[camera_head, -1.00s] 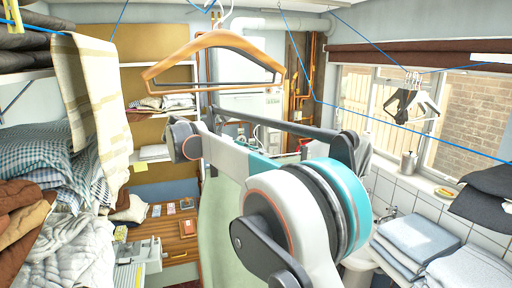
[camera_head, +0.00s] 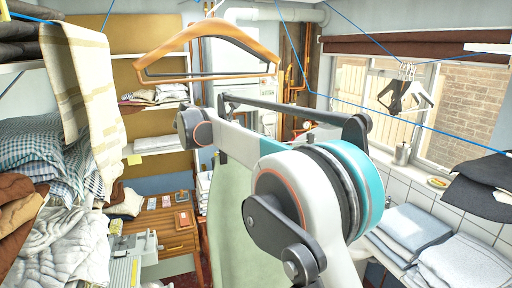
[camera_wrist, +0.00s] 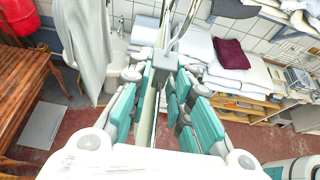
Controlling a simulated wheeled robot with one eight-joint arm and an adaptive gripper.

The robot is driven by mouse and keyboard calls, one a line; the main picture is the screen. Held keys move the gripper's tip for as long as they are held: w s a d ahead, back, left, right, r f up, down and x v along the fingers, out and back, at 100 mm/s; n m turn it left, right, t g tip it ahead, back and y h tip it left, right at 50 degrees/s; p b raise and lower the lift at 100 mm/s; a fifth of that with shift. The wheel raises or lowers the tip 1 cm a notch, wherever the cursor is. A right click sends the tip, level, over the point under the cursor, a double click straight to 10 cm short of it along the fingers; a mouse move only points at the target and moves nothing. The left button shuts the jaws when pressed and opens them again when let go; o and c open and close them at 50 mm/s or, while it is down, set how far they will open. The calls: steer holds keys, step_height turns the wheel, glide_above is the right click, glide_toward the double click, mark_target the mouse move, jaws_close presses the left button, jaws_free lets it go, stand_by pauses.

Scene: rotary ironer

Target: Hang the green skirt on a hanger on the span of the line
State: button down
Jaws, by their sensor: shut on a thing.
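The green skirt appears as a pale green cloth (camera_head: 240,215) hanging below my arm in the head view. In the wrist view it is a thin pale green strip (camera_wrist: 147,125), seen nearly edge-on. My gripper (camera_wrist: 160,88), with teal finger pads, is shut on what looks like the skirt's hanger, with a metal hook (camera_wrist: 181,27) and a dark part (camera_wrist: 165,61) above. The exact grip is partly hidden. The blue line (camera_head: 400,122) runs across the right, below the window top.
An empty wooden hanger (camera_head: 208,45) hangs close in front at the top. Several small hangers (camera_head: 407,93) hang by the window. A cream cloth (camera_head: 80,75) hangs at left. Folded towels (camera_head: 405,230) lie at right, and dark cloth (camera_head: 482,185) hangs near the line's right end.

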steer(key=w+d, duration=0.3)
steer(key=d, duration=0.6)
steer(key=w+d, duration=0.3)
steer(key=d, duration=0.6)
steer(key=w+d, duration=0.4)
steer(key=d, duration=0.5)
steer(key=shift+d, duration=0.25)
stand_by(0.6)
